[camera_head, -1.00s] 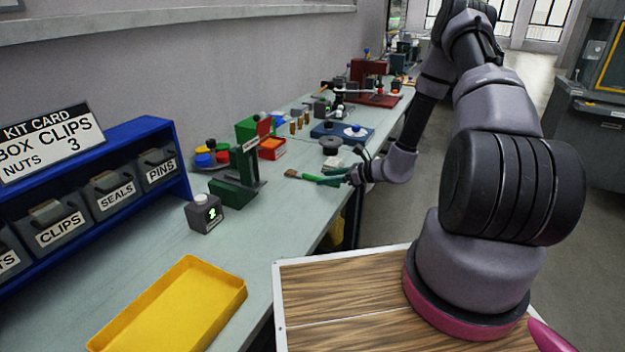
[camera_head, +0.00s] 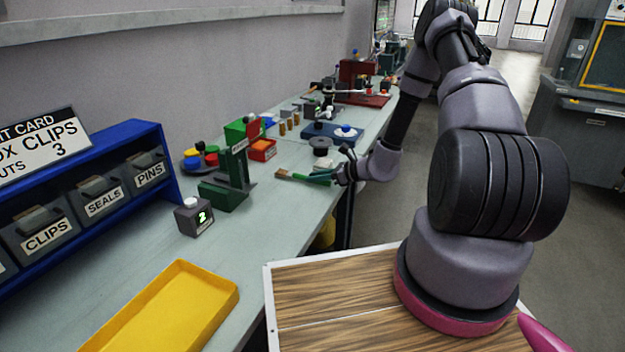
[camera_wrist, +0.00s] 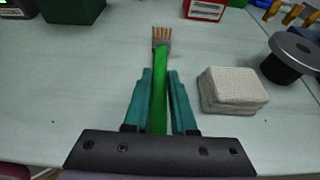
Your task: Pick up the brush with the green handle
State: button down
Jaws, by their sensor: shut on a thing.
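The brush with the green handle (camera_wrist: 159,82) runs straight out between the teal fingers of my gripper (camera_wrist: 160,90) in the wrist view. Its grey collar and tan bristles point away from me. My gripper is shut on the handle. In the head view the brush (camera_head: 300,176) lies level at the bench's right edge, with its bristles to the left and my gripper (camera_head: 336,177) at its right end. I cannot tell whether the brush touches the bench top.
A beige block (camera_wrist: 232,90) and a dark spool (camera_wrist: 290,58) stand right of the brush. A green stand (camera_head: 228,185) is to its left on the bench (camera_head: 262,235). A yellow tray (camera_head: 170,310) and a blue bin rack (camera_head: 110,145) are nearer.

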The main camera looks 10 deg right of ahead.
notch_tip(320, 180, up, 9)
jog(key=shift+r, duration=0.2)
dwell(0.3)
dwell(1.6)
